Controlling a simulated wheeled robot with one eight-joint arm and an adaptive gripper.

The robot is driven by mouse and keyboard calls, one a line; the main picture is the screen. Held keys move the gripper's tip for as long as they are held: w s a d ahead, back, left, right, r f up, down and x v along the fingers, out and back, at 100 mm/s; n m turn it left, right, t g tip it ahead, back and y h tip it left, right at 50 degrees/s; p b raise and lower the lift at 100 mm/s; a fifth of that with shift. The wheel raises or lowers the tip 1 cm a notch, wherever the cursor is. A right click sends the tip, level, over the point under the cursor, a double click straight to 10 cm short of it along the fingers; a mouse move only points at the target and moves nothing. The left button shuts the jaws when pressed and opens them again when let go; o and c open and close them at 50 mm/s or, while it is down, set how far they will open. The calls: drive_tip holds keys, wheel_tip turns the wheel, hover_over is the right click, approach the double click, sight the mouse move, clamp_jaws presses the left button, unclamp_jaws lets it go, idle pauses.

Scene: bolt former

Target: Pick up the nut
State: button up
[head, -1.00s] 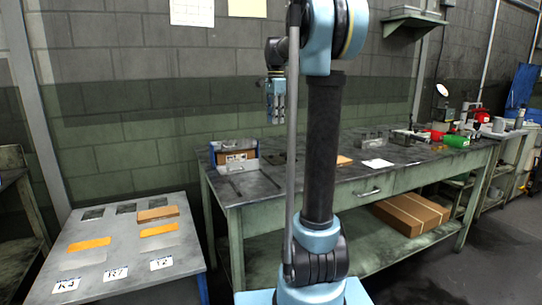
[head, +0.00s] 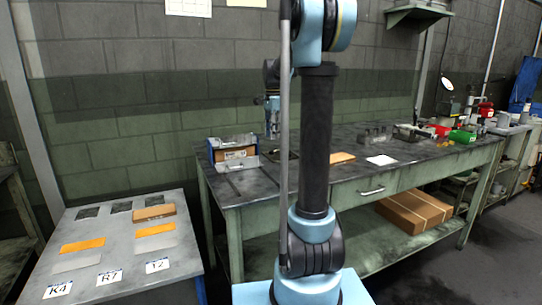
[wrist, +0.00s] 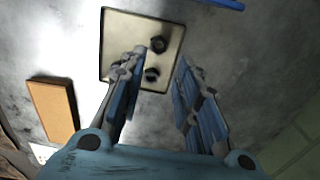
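Two small dark nuts show in the wrist view, an upper nut (wrist: 159,44) and a lower nut (wrist: 151,74). Both lie on a pale square tray (wrist: 118,40) with a dark rim. My gripper (wrist: 160,62) is open, its two blue-grey fingers apart and nothing between them. It is above the tray, with the left finger overlapping the tray in the picture and the lower nut close beside that finger. In the head view my gripper (head: 272,130) points down over the back part of the workbench; the nuts cannot be made out there.
The green workbench (head: 262,190) carries a blue-sided bin (head: 234,150) left of my gripper, and a brown block (head: 342,157) and white sheet (head: 381,160) to the right. The brown block (wrist: 54,108) lies left in the wrist view. A labelled side table (head: 120,245) stands at left.

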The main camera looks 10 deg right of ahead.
sight(272, 151)
drive_tip(key=shift+s+a+f, duration=0.1)
drive_tip(key=shift+s+f, duration=0.05)
drive_tip(key=shift+f, duration=1.7)
drive_tip(key=shift+s+a+f, duration=0.1)
drive_tip(key=shift+f, duration=1.7)
drive_tip(key=c, duration=0.7)
